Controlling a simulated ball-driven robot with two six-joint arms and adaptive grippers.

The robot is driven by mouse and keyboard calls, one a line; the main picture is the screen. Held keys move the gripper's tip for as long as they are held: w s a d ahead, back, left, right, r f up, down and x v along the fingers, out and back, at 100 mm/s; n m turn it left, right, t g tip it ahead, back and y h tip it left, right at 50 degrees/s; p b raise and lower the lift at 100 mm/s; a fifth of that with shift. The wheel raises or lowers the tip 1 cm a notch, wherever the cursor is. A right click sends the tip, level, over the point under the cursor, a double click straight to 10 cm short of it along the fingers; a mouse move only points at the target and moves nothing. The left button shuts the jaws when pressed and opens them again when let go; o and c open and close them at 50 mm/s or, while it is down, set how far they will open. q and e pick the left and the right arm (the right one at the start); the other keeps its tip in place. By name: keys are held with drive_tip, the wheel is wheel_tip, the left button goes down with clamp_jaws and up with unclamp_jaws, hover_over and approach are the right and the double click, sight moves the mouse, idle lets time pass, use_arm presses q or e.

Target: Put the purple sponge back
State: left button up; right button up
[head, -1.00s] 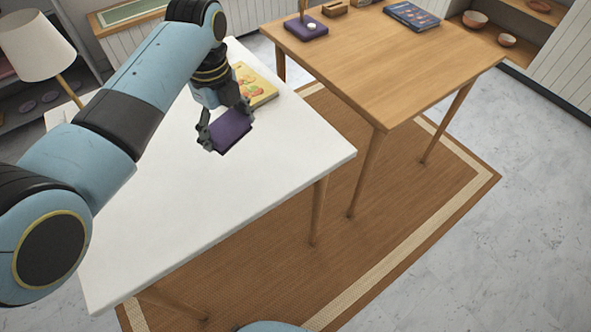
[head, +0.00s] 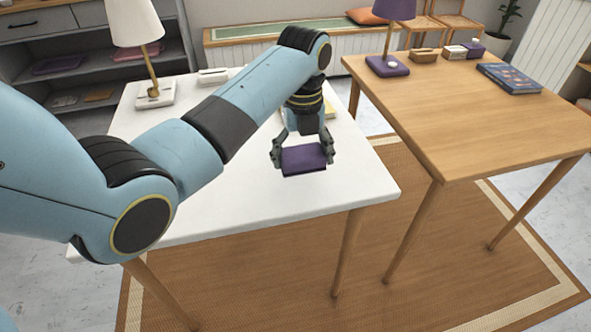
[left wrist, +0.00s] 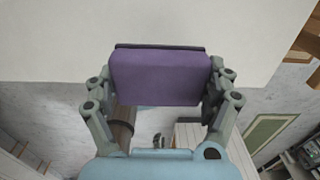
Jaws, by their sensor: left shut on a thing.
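The purple sponge (head: 304,160) is a flat block with a thin dark layer on one face. My left gripper (head: 303,163) is shut on it, with a finger at each short side. It appears above the white table (head: 230,200), towards its right end; the exact height is hard to tell. In the left wrist view the sponge (left wrist: 160,80) sits between both fingers, its dark layer along the upper edge. My right gripper is in neither view.
A white lamp (head: 135,25) stands at the white table's far left. A yellow book there is mostly hidden behind my left gripper. The wooden table (head: 450,120) at right holds a purple lamp (head: 388,65), a blue book (head: 508,78) and small boxes. Shelves (head: 100,70) stand behind at left.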

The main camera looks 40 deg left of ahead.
sight(295, 154)
use_arm(q)
drive_tip(key=a+f, duration=0.1)
drive_tip(key=w+a+f, duration=0.1)
drive_tip(key=shift+w+a, duration=0.15)
drive_tip(key=shift+a, duration=0.25)
wheel_tip(295, 154, down, 4)
drive_tip(key=shift+r+b, duration=0.1)
drive_tip(key=shift+b, duration=0.45)
drive_tip(key=o, duration=0.9)
drive_tip(key=shift+o, duration=0.2)
drive_tip(key=shift+r, duration=0.25)
wheel_tip(295, 154, up, 12)
drive_tip(key=p, duration=0.2)
drive_tip(key=shift+f, duration=0.25)
